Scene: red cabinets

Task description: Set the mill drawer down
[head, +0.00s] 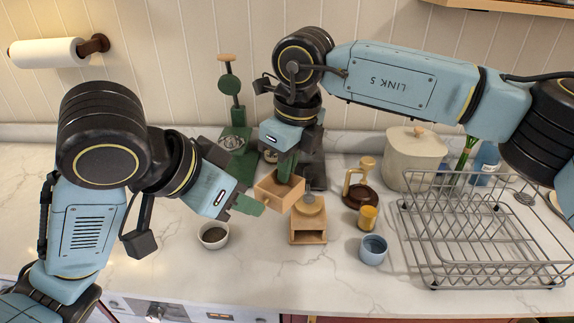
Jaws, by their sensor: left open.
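The wooden mill drawer (268,195) is an open-topped box held up beside the mill, above the counter. My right gripper (288,172) comes down from above with its green fingers at the drawer's far side and is shut on it. My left gripper (247,206) is open, with its green fingers close to the drawer's left side; whether they touch it cannot be told. The wooden coffee mill (308,229) stands upright on the counter just right of the drawer, with a dark opening in its front.
A small bowl of dark grounds (213,238) stands below my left gripper. A blue cup (373,250), a yellow cup (367,217) and a wire dish rack (480,245) are to the right. The marble counter (265,270) is clear in front of the mill.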

